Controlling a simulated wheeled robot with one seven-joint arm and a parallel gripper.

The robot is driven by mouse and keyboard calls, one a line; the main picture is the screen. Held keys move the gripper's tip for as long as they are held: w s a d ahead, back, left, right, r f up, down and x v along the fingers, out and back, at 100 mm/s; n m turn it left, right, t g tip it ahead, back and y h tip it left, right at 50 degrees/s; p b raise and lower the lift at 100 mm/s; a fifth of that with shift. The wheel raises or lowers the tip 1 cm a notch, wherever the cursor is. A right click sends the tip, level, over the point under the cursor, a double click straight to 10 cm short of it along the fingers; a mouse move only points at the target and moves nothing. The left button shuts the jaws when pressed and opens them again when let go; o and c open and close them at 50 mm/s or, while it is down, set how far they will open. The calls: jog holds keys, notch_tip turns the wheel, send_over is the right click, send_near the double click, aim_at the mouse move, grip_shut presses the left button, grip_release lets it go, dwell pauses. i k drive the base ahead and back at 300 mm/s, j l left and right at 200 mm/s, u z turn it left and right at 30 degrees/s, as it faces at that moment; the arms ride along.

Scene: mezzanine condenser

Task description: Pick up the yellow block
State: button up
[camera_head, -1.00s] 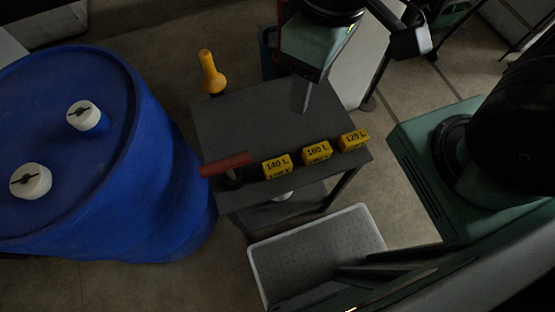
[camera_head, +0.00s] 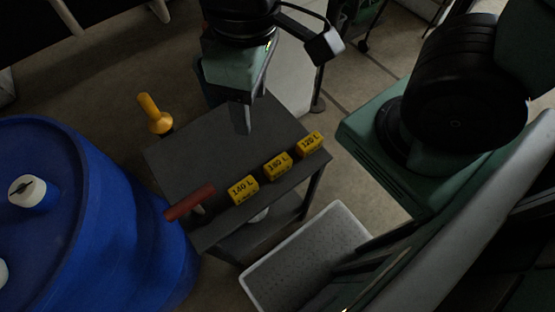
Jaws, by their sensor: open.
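Three yellow blocks with black print stand in a slanting row along the near edge of a dark grey table (camera_head: 195,160). The left block (camera_head: 243,190) reads 140 L, the middle block (camera_head: 277,166) seems to read 160 L, and the right block (camera_head: 310,144) seems to read 120 L or 125 L. My gripper (camera_head: 243,130) hangs over the far part of the table, pointing down, above and behind the blocks. It is apart from all of them and holds nothing that I can see. Its fingers overlap in this view.
A red-handled object (camera_head: 190,203) lies left of the blocks. A yellow flared object (camera_head: 155,115) is at the table's far left corner. A large blue drum (camera_head: 110,220) stands left. A pale perforated tray (camera_head: 290,262) is in front, below the tabletop.

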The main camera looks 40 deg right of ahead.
aim_at(238, 193)
jog(key=j, duration=0.5)
jog(key=k+l+z, duration=0.1)
jog(key=k+z, duration=0.15)
jog(key=k, duration=0.4)
jog(key=j+z, duration=0.2)
jog(key=z, duration=0.25)
jog(key=k+j+z, duration=0.1)
jog(key=z, duration=0.4)
jog(key=k+j+z, duration=0.15)
jog(key=z, duration=0.3)
jog(key=k+j, duration=0.2)
jog(key=j, duration=0.1)
